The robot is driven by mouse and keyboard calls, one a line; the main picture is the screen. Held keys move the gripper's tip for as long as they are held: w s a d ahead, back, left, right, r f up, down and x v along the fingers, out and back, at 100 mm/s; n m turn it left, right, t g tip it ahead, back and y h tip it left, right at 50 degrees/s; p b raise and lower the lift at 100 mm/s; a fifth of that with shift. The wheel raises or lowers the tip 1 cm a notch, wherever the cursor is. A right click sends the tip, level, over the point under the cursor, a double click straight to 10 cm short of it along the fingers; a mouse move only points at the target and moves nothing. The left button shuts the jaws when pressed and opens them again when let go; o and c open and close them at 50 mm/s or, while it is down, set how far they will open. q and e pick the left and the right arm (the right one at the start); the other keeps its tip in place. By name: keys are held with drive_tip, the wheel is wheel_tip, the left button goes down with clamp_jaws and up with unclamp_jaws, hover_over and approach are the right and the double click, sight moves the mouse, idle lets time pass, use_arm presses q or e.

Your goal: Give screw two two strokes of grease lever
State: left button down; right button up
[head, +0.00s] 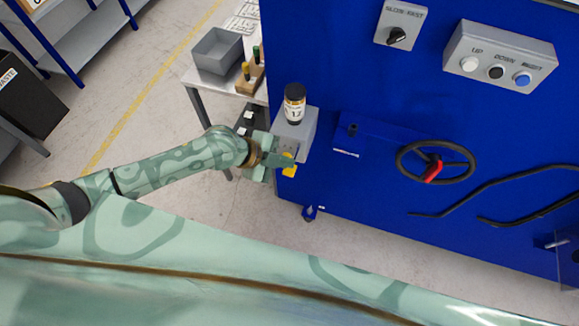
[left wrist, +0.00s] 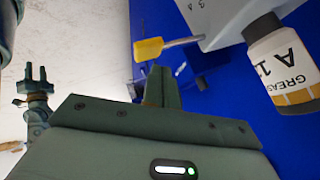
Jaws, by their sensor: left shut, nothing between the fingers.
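A grey grease unit (head: 305,126) is mounted on the blue machine's left edge, with a black-capped grease bottle (head: 294,103) on top. Its lever ends in a yellow grip (head: 289,171). My left gripper (head: 287,161) is at the lever in the head view and covers part of it. In the left wrist view, its closed, empty fingers (left wrist: 160,82) point towards the lever's rod (left wrist: 183,42), just below the yellow grip (left wrist: 148,50). Contact cannot be told. A small jaw-like green part of mine (left wrist: 37,85), perhaps my right gripper, shows at the left. The screws' labels are not readable.
A blue machine panel (head: 400,95) fills the right, with a black handwheel (head: 435,161) and a push-button box (head: 499,56). A side table with a grey bin (head: 217,51) stands behind the gripper. Open floor (head: 150,70) lies to the left.

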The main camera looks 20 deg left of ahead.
sight(287, 169)
use_arm(q)
drive_tip(key=shift+f, duration=0.15)
drive_tip(key=shift+f+b, duration=0.25)
drive_tip(key=shift+b, duration=0.05)
drive_tip(key=shift+f+b, duration=1.1)
drive_tip(key=shift+f, duration=0.25)
idle(1.1)
idle(0.5)
drive_tip(key=shift+r+p, duration=1.55)
drive_tip(key=shift+r, duration=0.25)
wheel_tip(287, 169, up, 5)
drive_tip(key=p, duration=0.4)
